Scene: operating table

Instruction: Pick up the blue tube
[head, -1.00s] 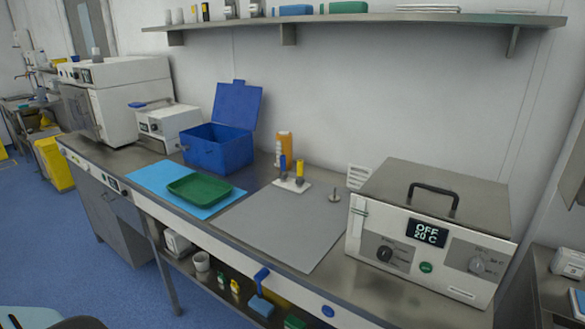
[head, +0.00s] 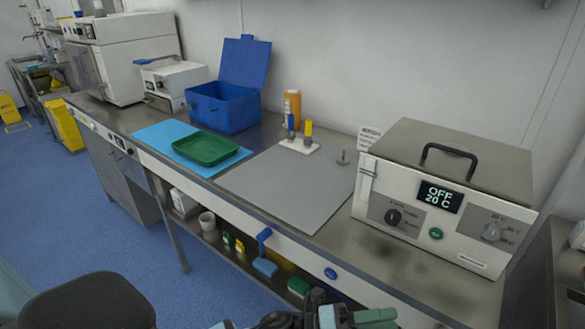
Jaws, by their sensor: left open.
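The blue tube (head: 291,123) stands upright in a small white rack (head: 299,146) at the back of the worktop. A yellow-capped tube (head: 308,130) stands just to its right in the same rack. My left gripper (head: 352,316) shows at the bottom edge, partly cut off, in front of the bench and well apart from the rack. It is open, and I see nothing in it. My right gripper is out of view.
A grey mat (head: 285,190) lies clear before the rack. An orange bottle (head: 292,104) stands behind it. A blue box with open lid (head: 224,107) and green tray (head: 205,149) are left. A white heating unit (head: 430,220) stands right.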

